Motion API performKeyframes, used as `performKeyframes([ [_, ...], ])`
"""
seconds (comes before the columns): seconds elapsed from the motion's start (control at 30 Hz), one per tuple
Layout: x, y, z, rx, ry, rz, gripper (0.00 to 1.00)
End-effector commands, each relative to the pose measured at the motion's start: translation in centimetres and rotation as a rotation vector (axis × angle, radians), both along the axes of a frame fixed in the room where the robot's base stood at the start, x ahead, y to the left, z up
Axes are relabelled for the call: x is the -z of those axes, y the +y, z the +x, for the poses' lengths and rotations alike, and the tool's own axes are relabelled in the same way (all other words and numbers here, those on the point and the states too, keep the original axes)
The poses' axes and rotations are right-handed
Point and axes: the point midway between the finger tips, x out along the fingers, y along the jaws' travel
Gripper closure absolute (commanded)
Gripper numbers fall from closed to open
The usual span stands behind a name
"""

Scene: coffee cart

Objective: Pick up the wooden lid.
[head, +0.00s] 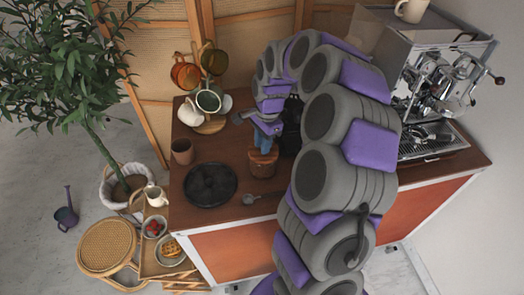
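A wooden canister (262,168) stands on the brown counter of the cart, right of a black round tray. The wooden lid (263,154) appears to sit on top of it, though it is small and partly covered in this view. My gripper (264,143) is directly above the lid, pointing down, with its fingertips at or very near the lid's top. I cannot tell whether the fingers touch or grip it. My arm curves over from the right and hides part of the counter behind.
The black tray (210,185), a brown cup (182,152) and a spoon-like tool (258,194) lie near the canister. A cup rack (208,58) with hanging cups stands behind left. A dark object (291,125) stands close right of my gripper. The espresso machine (425,85) fills the right.

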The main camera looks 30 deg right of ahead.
Motion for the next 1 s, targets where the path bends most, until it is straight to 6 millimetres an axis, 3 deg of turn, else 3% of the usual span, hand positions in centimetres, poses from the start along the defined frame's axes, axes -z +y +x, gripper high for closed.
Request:
performKeyframes([
  [0.23,0.1,-0.1,0.1,0.001,0.002,-0.003,1.00],
  [0.67,-0.4,-0.1,0.1,0.001,0.002,-0.003,1.00],
  [1.0,-3.9,-0.1,0.0,0.001,-0.003,-0.006,1.00],
])
